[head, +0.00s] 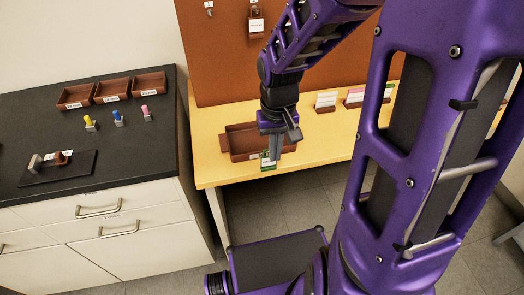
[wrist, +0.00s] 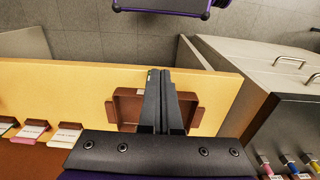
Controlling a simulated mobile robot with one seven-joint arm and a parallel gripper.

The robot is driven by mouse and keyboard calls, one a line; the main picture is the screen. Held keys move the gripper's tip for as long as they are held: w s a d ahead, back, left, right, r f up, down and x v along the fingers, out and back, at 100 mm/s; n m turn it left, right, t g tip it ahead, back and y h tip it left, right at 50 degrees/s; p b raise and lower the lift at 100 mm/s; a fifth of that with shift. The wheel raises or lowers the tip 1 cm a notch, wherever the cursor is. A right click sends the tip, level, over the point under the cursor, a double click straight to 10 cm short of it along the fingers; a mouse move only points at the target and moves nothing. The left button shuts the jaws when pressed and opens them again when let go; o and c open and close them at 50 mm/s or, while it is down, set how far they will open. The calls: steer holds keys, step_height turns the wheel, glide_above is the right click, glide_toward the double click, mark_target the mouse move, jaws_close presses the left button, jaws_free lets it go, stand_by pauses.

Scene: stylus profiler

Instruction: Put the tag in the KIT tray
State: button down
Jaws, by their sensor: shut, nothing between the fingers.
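A brown tray (head: 229,143) lies on the yellow table, and it also shows in the wrist view (wrist: 127,107); I cannot read its label. My gripper (head: 273,158) points down at the tray's front side, its fingers together and empty. A small green and white card-like piece (head: 266,161) shows beside the fingertips near the table's front edge. It may be the tag, mostly hidden by the fingers. A white tag-like card (head: 256,26) hangs with a brown padlock on the board.
Several cards in brown holders (head: 326,101) stand at the table's back, right of the tray. The brown board (head: 225,70) rises behind. On the dark counter at left are labelled brown bins (head: 113,90), coloured-top pieces (head: 118,117) and a black mat (head: 75,178).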

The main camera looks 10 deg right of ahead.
mark_target(270, 165)
steer(key=w+f+b, duration=0.1)
steer(key=f, duration=0.2)
steer(key=f+b, duration=0.1)
steer(key=f, duration=0.2)
steer(key=w+f, duration=0.1)
steer(key=f, duration=0.3)
steer(key=shift+w+b, duration=0.3)
steer(key=shift+b, duration=0.1)
steer(key=shift+w, duration=0.55)
steer(key=shift+w, duration=1.9)
steer(key=shift+s, duration=0.15)
